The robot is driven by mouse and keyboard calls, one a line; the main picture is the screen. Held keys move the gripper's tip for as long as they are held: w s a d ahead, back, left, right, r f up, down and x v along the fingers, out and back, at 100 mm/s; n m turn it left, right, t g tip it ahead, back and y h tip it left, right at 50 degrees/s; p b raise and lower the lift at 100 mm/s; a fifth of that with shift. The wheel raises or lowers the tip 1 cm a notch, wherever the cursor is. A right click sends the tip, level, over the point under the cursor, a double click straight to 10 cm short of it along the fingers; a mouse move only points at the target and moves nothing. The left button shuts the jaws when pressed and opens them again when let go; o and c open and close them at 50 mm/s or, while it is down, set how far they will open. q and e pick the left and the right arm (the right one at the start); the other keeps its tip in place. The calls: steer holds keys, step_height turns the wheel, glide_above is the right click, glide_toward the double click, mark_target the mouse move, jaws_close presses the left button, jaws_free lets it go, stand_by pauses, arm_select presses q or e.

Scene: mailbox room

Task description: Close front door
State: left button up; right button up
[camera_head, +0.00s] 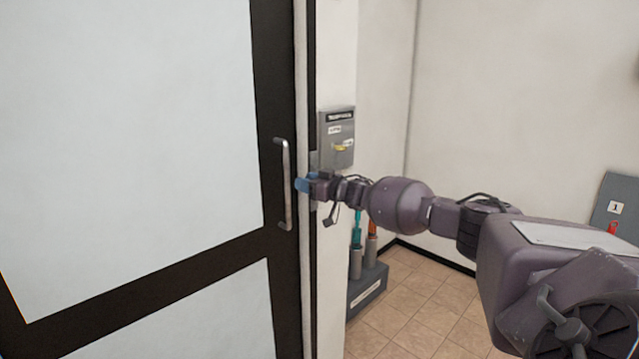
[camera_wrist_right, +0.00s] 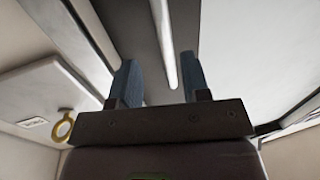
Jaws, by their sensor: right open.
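The front door (camera_head: 130,130) fills the left of the head view, with pale frosted panels in a dark frame. Its upright silver handle (camera_head: 284,185) is near the door's right edge. I cannot tell whether the door is fully shut. My right gripper (camera_head: 303,184), with blue fingertips, is just right of the handle. In the right wrist view its two fingers (camera_wrist_right: 160,82) are apart with nothing between their tips. The silver bar of the handle (camera_wrist_right: 164,40) shows beyond the fingertips, roughly in line with the gap. My left gripper is in neither view.
A grey wall box (camera_head: 338,135) hangs behind my right gripper. Its yellow ring (camera_wrist_right: 63,127) shows in the wrist view. A grey stand (camera_head: 366,292) with upright items is on the floor below. A grey panel marked 1 (camera_head: 615,205) is at far right. The tiled floor (camera_head: 420,300) between is clear.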

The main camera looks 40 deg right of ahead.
steer(key=shift+v, duration=2)
steer(key=a+f+n+g, duration=0.1)
steer(key=a+f+n, duration=0.45)
steer(key=a, duration=0.55)
steer(key=s+a+f+n+g, duration=0.1)
steer(key=s+a+f, duration=0.6)
steer(key=a+f, duration=0.55)
steer(key=s+a+f+m+g+h, duration=0.1)
steer(key=s+f, duration=0.4)
steer(key=s, duration=0.5)
steer(key=s+a+f+m+g+h, duration=0.1)
steer(key=s+a+f+m, duration=0.3)
steer(key=s, duration=0.7)
steer(key=s+a+f+m+g+h, duration=0.2)
steer(key=s+a+f+m, duration=0.1)
steer(key=s+f, duration=0.5)
steer(key=s, duration=0.2)
steer(key=shift+s+a, duration=0.2)
steer(key=shift+s, duration=0.15)
